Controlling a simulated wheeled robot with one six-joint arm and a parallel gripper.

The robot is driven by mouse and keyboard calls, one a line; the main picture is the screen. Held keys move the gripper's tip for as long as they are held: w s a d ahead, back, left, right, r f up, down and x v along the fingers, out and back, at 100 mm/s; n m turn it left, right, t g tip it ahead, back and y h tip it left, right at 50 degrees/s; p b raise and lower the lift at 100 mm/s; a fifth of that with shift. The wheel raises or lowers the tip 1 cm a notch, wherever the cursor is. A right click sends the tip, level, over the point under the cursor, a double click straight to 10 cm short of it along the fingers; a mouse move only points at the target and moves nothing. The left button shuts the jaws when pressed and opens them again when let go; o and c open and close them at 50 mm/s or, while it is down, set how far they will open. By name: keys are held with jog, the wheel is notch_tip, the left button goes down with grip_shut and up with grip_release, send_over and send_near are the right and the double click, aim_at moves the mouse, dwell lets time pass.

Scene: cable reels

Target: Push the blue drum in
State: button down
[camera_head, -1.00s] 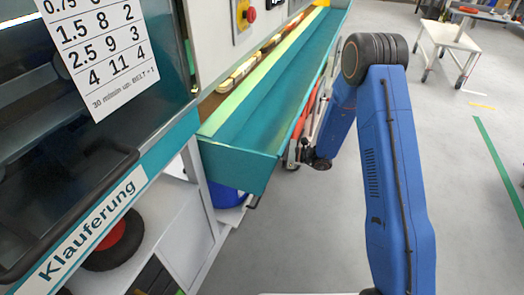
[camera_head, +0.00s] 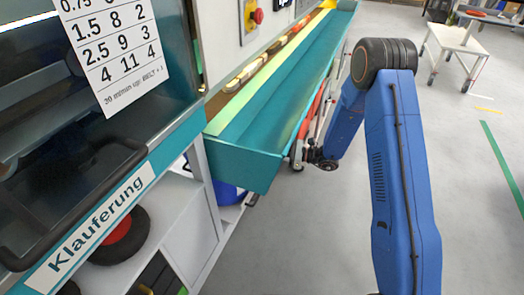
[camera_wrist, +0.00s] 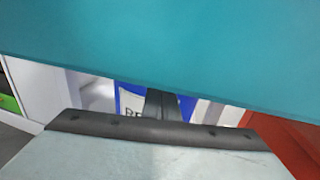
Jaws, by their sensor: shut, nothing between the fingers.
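The blue drum (camera_head: 227,193) shows only in part in the head view, low under the near end of the teal trough (camera_head: 238,165). In the wrist view the blue drum (camera_wrist: 131,101) is ahead, with a white label bearing dark letters; the trough covers its top. My gripper (camera_wrist: 164,104) is shut and empty, its dark fingers in front of the drum's label. I cannot tell whether the fingertips touch the drum. In the head view the gripper is hidden behind the trough; only my blue arm shows, right of the trough.
A machine labelled Klauferung (camera_head: 100,225) stands at left, with a white shelf below it holding a black-and-red reel (camera_head: 122,238). A red surface (camera_wrist: 285,140) is close at right in the wrist view. Grey floor is clear right of my arm. A white trolley (camera_head: 458,45) stands far back.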

jog(key=s+d, duration=0.2)
jog(key=d, duration=0.8)
notch_tip(320, 180, down, 9)
jog(key=w+a, duration=0.2)
jog(key=a, duration=1.2)
jog(key=shift+w+r+y, duration=0.15)
jog(key=shift+r+y, duration=0.2)
jog(key=shift+y, duration=0.05)
jog(key=shift+a, duration=0.1)
jog(key=shift+w+a, duration=0.2)
jog(key=shift+a, duration=0.25)
jog(key=shift+w+a, duration=0.2)
jog(key=shift+a, duration=0.25)
jog(key=shift+r, duration=0.1)
